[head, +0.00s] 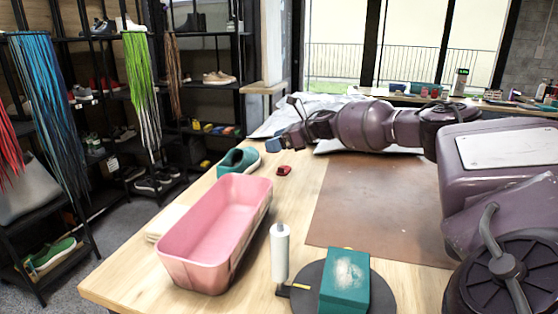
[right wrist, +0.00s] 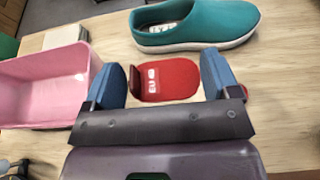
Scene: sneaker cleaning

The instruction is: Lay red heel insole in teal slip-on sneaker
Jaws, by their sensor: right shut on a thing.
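The teal slip-on sneaker (head: 238,160) lies on the table behind the pink bin. In the right wrist view the sneaker (right wrist: 195,24) lies on its white sole across the top, its opening showing a pale label. The red heel insole (right wrist: 168,80), with a white mark, is between the blue fingers of my right gripper (right wrist: 163,80), short of the sneaker. In the head view my right gripper (head: 273,145) is to the right of the sneaker, shut on the insole. The red insole (head: 284,170) shows just below the fingertips; its height above the table is unclear. My left gripper is out of view.
An empty pink bin (head: 215,235) stands beside the sneaker. A white bottle (head: 280,253) and a teal block (head: 345,282) on a dark round plate are at the front. A brown mat (head: 375,205) covers the table's middle. Shoe shelves stand at the left.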

